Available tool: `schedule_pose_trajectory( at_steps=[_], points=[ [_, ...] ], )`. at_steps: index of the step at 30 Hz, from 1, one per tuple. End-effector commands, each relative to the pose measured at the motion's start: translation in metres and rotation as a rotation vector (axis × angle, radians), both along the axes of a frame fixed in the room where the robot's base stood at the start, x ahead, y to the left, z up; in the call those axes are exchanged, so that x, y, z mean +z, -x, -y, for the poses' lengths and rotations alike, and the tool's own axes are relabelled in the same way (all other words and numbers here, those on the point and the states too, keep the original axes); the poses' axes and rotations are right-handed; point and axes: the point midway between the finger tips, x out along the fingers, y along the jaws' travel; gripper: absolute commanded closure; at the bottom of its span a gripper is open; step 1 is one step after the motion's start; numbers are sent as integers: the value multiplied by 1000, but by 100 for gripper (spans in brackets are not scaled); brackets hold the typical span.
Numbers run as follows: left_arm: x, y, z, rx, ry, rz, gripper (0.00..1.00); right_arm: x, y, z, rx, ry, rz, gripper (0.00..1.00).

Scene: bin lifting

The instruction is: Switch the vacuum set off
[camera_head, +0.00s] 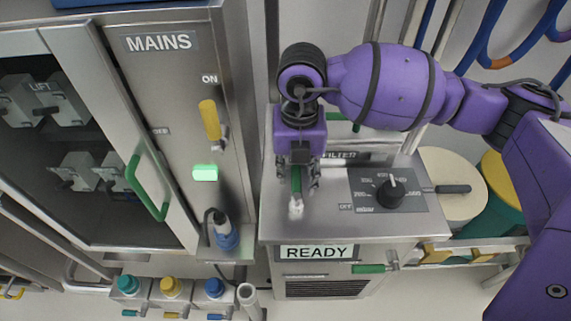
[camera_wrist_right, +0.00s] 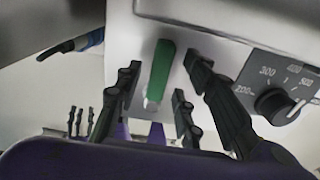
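The vacuum set (camera_head: 320,228) is a grey metal cabinet with a READY display (camera_head: 316,252). On its top are a black dial (camera_head: 389,194), with an OFF label to its left, and a green lever (camera_head: 296,180). My right gripper (camera_head: 298,186) is over the lever. In the right wrist view, the green lever (camera_wrist_right: 160,72) stands between the open fingers, with gaps on both sides. My left gripper is not in the head view; small dark finger shapes low left in the wrist view may be it.
A MAINS cabinet (camera_head: 160,90) with a yellow handle (camera_head: 209,119) and a lit green lamp (camera_head: 205,173) stands left. A green handle (camera_head: 369,268) sticks out on the vacuum set's front. Drums (camera_head: 450,175) stand to the right, behind my right arm.

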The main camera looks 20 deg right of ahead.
Motion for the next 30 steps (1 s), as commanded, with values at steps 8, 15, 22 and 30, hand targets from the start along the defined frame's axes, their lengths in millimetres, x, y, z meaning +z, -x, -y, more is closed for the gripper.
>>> schedule_pose_trajectory(
  at_steps=[8,15,22,30],
  points=[
    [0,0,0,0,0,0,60,-3,0,0,0,0,0,64],
    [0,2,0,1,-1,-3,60,-3,0,0,1,0,-1,93],
    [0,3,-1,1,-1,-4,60,-3,0,0,1,-1,-1,100],
    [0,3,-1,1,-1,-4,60,-3,0,1,-3,0,-1,100]
  ],
)
